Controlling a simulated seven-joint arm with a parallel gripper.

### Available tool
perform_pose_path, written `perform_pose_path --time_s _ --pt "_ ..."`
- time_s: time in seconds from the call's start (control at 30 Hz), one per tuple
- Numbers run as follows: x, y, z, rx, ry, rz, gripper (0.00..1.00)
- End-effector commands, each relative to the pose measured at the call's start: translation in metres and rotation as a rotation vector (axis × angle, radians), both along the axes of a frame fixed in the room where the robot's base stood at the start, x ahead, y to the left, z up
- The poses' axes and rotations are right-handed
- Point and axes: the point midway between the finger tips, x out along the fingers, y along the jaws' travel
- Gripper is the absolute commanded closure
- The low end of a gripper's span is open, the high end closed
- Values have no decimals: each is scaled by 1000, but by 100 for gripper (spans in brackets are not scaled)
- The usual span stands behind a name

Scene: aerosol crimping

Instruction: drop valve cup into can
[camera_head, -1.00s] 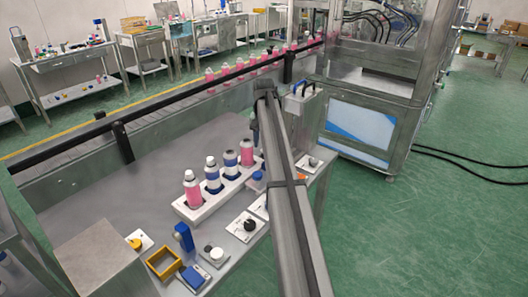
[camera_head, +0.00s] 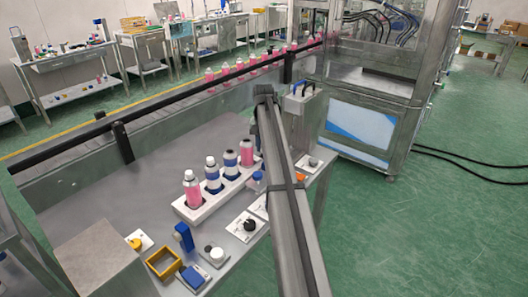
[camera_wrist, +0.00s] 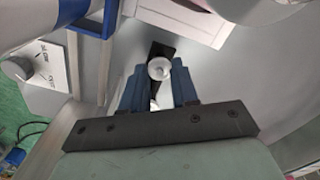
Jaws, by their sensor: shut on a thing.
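In the wrist view, the blue fingers of my gripper (camera_wrist: 158,88) are shut on a small pale round piece, which looks like the valve cup (camera_wrist: 159,68). A dark strip shows just beyond it. In the head view, my own arm hides the gripper and the cup. A white rack (camera_head: 182,212) on the bench holds a row of bottle-like containers: a pink one (camera_head: 193,190), two blue-and-white ones (camera_head: 213,178) (camera_head: 231,165), and another pink one (camera_head: 247,152). I cannot tell which container is the can, nor whether the cup touches anything.
A small blue piece (camera_head: 257,182) stands right of the rack, beside my arm. A plate with a black knob (camera_head: 249,226), a yellow frame (camera_head: 164,263) and a blue block (camera_head: 183,237) lie toward the front. The bench left of the rack is clear.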

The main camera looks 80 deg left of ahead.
Motion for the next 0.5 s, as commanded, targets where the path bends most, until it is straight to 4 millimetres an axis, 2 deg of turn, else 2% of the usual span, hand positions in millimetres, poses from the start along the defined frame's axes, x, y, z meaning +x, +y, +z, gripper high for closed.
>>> perform_pose_path --time_s 0.5 --pt "0 0 4 0 0 0 84"
